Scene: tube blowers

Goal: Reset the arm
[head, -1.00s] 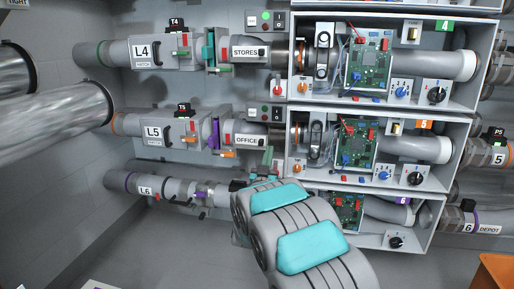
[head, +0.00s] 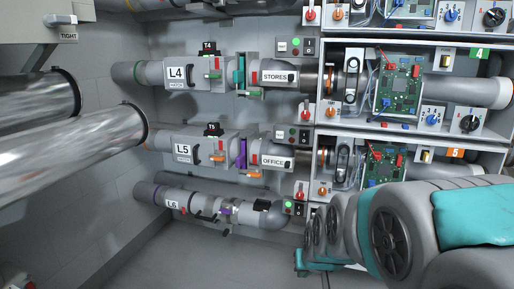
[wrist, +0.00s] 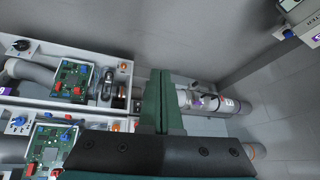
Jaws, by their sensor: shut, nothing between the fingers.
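My arm (head: 392,235), grey with teal panels, is folded across the lower right of the head view, in front of the lower shelves. My gripper (wrist: 161,74) shows in the wrist view as two dark green fingers pressed together, with nothing between them. Behind the fingers are a wall pipe and the open circuit-board boxes. In the head view I cannot make out the fingertips clearly. The arm hides most of the lowest box.
Pipes L4 (head: 177,73), L5 (head: 183,149) and L6 (head: 172,204) run along the wall. Open boxes with circuit boards (head: 398,90) stand at right. Large metal ducts (head: 70,133) jut in at left. The floor (head: 190,262) at lower middle looks clear.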

